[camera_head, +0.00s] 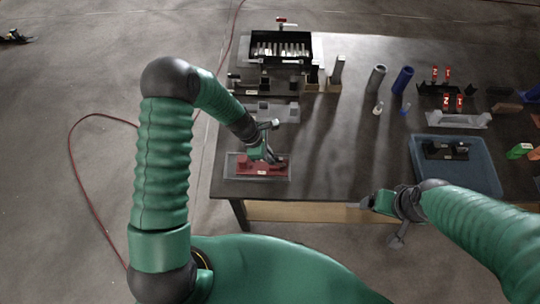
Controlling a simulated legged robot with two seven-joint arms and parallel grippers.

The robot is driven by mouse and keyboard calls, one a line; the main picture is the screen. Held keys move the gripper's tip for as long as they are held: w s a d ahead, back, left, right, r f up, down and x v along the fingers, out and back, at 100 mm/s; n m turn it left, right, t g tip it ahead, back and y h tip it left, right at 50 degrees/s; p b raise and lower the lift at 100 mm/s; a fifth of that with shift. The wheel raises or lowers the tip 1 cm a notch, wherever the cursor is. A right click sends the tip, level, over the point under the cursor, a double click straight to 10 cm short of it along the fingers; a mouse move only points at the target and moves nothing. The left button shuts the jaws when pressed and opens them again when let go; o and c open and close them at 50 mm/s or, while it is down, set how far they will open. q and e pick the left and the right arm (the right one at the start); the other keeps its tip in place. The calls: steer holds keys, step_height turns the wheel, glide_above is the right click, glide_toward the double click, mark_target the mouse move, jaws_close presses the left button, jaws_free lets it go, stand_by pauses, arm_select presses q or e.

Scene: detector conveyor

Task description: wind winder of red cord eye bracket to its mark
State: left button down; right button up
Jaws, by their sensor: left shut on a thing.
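The red cord eye bracket (248,171) lies on a grey plate (232,168) at the near left corner of the dark table. My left gripper (270,159) points down onto the bracket and is shut on its winder. The fingers hide most of the winder, and its mark cannot be made out at this size. My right gripper (368,204) is off the table's front edge, apart from the bracket. Whether its jaws are open or shut is unclear.
A black tray of pale rods (280,47) stands at the back left of the table (330,150). Grey fixtures (272,110) lie behind the bracket. A blue tray (456,170) holds dark parts at right. A blue cylinder (402,80) stands at the back. The table's middle is clear.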

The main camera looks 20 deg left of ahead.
arm_select(q)
steer(key=shift+d+r, duration=0.1)
steer(key=shift+d, duration=0.25)
steer(key=shift+w+a+m+g, duration=0.2)
steer(key=shift+a+m+g, duration=0.2)
steer(key=shift+m, duration=1)
steer(key=m+g+b, duration=0.1)
steer(key=m, duration=0.2)
steer(key=shift+d+m+g, duration=0.15)
steer(key=shift+m+g, duration=0.15)
steer(key=m+g+b, duration=0.1)
steer(key=m, duration=0.2)
steer(key=shift+w+b, duration=0.15)
steer(key=shift+b, duration=0.2)
steer(key=shift+m+g+y+b, duration=0.3)
steer(key=shift+m+g+y, duration=0.2)
steer(key=shift+m, duration=0.9)
steer(key=c, duration=1.5)
jaws_free()
